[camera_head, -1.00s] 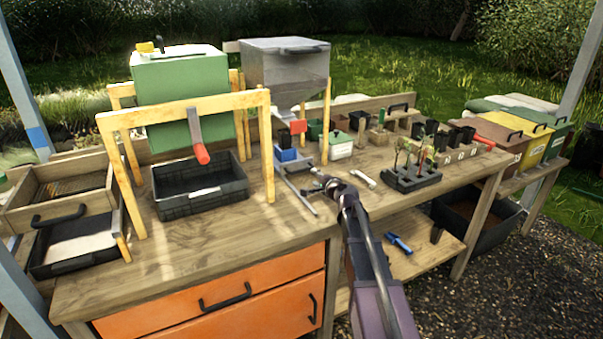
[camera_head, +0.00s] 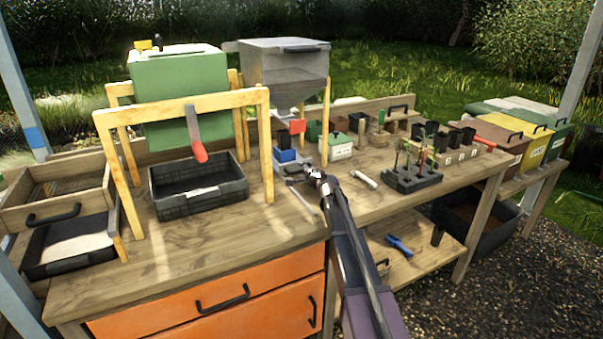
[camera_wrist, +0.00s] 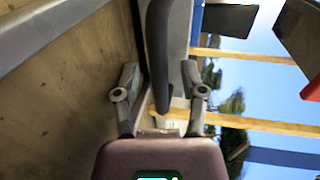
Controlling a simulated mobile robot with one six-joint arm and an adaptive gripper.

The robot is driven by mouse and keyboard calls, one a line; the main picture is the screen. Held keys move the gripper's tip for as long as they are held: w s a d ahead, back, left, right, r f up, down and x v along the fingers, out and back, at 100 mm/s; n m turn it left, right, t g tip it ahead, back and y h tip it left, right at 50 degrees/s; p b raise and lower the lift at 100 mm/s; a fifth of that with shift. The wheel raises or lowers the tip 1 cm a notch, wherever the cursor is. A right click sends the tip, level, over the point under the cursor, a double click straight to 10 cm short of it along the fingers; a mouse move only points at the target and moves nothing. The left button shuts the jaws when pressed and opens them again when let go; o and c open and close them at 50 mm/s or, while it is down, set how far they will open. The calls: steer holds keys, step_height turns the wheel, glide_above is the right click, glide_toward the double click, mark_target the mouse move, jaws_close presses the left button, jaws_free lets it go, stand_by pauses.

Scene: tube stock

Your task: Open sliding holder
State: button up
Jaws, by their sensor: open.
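The sliding holder (camera_head: 291,168) sits on the bench under the grey hopper, with a blue pot (camera_head: 286,155) on it. My gripper (camera_head: 315,173) is just to the right of the holder, above the bench top. In the wrist view, a dark bar handle (camera_wrist: 158,50) reaches in between the two fingers of my gripper (camera_wrist: 160,78). The fingers are apart, one on each side of the handle, with visible gaps. My gripper hides part of the holder's front in the head view.
The grey hopper (camera_head: 285,68) and its yellow posts stand over the holder. A yellow frame (camera_head: 185,107) and black crate (camera_head: 199,194) are to the left. A pale handle-like piece (camera_head: 364,179) and black plant tray (camera_head: 413,181) are to the right.

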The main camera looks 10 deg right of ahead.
jaws_close()
steer(key=shift+s, duration=0.1)
steer(key=f+v, duration=0.1)
steer(key=v, duration=0.6)
steer(key=f+v, duration=0.2)
steer(key=v, duration=0.6)
steer(key=s+f+v, duration=0.1)
steer(key=f+v, duration=0.1)
steer(key=v, duration=0.6)
steer(key=shift+d, duration=0.15)
jaws_free()
steer(key=shift+s, duration=0.15)
